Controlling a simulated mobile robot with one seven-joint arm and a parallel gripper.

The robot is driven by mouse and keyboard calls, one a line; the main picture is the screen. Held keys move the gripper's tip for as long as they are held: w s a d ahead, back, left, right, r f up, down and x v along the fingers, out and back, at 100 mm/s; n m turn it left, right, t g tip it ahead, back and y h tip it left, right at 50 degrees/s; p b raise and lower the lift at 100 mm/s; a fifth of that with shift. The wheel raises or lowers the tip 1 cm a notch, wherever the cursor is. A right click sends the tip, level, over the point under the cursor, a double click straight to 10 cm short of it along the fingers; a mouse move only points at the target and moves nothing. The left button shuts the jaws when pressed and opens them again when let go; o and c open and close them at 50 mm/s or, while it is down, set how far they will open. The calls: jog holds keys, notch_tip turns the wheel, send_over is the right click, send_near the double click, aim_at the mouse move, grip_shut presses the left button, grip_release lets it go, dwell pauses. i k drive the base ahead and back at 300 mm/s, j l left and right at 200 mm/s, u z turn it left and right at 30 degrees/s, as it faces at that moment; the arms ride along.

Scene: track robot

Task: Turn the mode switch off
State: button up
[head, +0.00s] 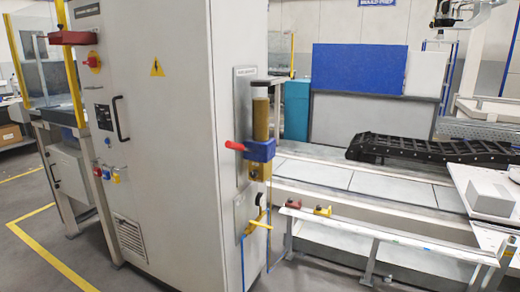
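A tall grey cabinet (165,130) stands left of centre. No readable label marks a mode switch, and I cannot tell which control it is. On the cabinet's front are a red rotary knob (93,60) near the top and a row of small coloured controls (107,173), red, blue and yellow, lower down. On its right side is a blue fitting (260,150) with a red lever (236,146) pointing left, mounted on a brass-coloured column (261,118). A small yellow handle (256,222) sits below it. My gripper is not in view.
A low grey rail (385,235) runs along the right front, by a pale track bed (375,185) with a black cable chain (430,150). A white arm (470,14) hangs at upper right. Open floor (35,245) with yellow lines lies at lower left.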

aim_at(102, 118)
jog(key=i+j+u, duration=0.2)
jog(key=i+j, duration=0.15)
jog(key=i, duration=0.15)
jog(key=i+j+u, duration=0.25)
jog(key=i, duration=0.3)
jog(key=i+j+u, duration=0.2)
jog(key=i, duration=0.35)
jog(key=i+j+u, duration=0.1)
jog(key=i+u, duration=0.15)
jog(key=i, duration=0.35)
